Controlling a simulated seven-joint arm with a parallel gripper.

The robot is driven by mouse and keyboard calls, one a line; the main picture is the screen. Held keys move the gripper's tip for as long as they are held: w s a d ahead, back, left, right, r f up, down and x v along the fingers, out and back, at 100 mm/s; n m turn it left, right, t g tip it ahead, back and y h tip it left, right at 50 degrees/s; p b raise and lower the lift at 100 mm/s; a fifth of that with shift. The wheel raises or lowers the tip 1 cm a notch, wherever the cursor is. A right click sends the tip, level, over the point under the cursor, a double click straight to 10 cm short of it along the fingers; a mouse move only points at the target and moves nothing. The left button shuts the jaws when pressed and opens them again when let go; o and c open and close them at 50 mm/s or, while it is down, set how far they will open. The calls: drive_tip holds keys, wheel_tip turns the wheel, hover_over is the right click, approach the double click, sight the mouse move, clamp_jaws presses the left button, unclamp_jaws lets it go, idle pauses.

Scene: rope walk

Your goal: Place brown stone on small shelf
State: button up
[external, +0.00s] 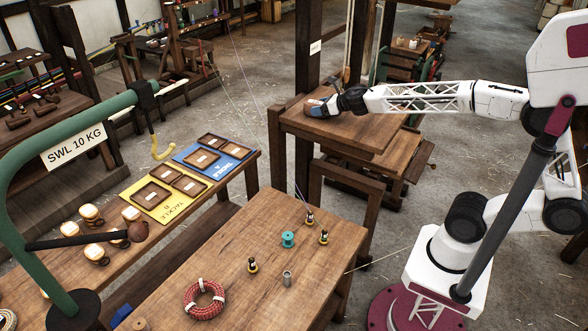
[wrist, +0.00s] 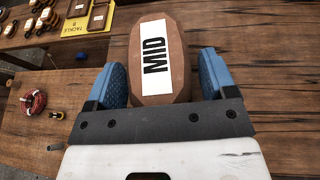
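The brown stone (wrist: 176,85), a long block with a white MID label, lies between my gripper's blue fingers in the wrist view. My gripper (external: 316,108) is low over the small wooden shelf (external: 355,136) at the top centre of the external view. In the wrist view my gripper (wrist: 164,82) is open, with a finger on either side of the stone and narrow gaps showing. The stone appears to rest on the shelf's wood; its underside is hidden. In the external view the fingers mostly hide it.
A workbench (external: 226,240) stands in front, with a red rope coil (external: 204,299), a teal spool (external: 288,239) and small bottles. A side bench holds yellow (external: 152,196) and blue (external: 212,158) mats with trays. A green hoist (external: 25,150) stands at left.

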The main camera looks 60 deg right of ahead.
drive_tip(key=shift+o, duration=0.6)
drive_tip(key=shift+r, duration=0.15)
drive_tip(key=shift+s+r, duration=0.15)
drive_tip(key=shift+s, duration=0.15)
drive_tip(key=v, duration=1.1)
drive_tip(key=shift+s, duration=0.15)
drive_tip(key=shift+r, duration=0.1)
